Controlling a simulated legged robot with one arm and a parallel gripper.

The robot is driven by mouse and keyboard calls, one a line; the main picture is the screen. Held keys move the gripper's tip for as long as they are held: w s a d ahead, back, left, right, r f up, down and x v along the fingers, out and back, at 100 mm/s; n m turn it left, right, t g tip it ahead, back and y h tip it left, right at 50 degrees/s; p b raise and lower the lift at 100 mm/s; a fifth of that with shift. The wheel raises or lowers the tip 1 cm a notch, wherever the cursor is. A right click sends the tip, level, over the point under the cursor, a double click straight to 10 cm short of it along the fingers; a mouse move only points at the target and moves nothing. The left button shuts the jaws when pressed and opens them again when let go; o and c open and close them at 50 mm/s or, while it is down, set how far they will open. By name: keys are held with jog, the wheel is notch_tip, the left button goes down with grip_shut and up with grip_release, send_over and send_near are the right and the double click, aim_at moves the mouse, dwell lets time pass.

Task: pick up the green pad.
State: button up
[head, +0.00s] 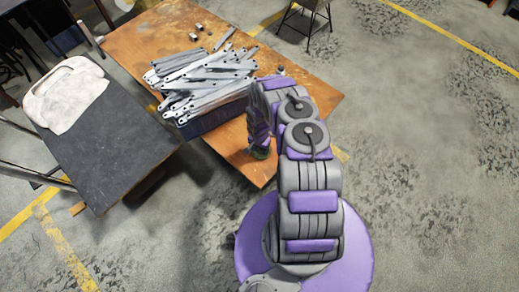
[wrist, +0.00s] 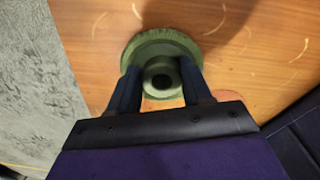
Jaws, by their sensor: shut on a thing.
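The green pad (wrist: 160,41) is a round green disc with a raised hub that has a dark hole in its middle. In the wrist view it is at the upper middle, over the wooden table top (wrist: 240,75). My gripper (wrist: 160,82) has a dark finger on each side of the hub and is shut on the pad. In the head view only a small green part of the pad (head: 261,154) shows under my gripper, near the table's front corner. I cannot tell whether the pad touches the table.
A heap of galvanized brackets (head: 205,80) fills a dark blue bin (head: 213,124) on the table, left of my arm. A few small metal parts (head: 197,27) lie at the back. A dark bench (head: 115,150) with a white bag stands left. Open floor lies right.

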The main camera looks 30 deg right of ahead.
jog(key=r, duration=0.1)
jog(key=r+p, duration=0.1)
jog(key=shift+d+r, duration=0.35)
jog(key=s+d+p, duration=0.1)
jog(key=d, duration=0.4)
jog(key=s+d, duration=0.2)
jog(key=d, duration=0.3)
jog(key=s+d+r+p, duration=0.1)
jog(key=d, duration=0.4)
jog(key=shift+s+d+r+p, duration=0.1)
jog(key=shift+s+p, duration=0.1)
jog(key=shift+p, duration=0.1)
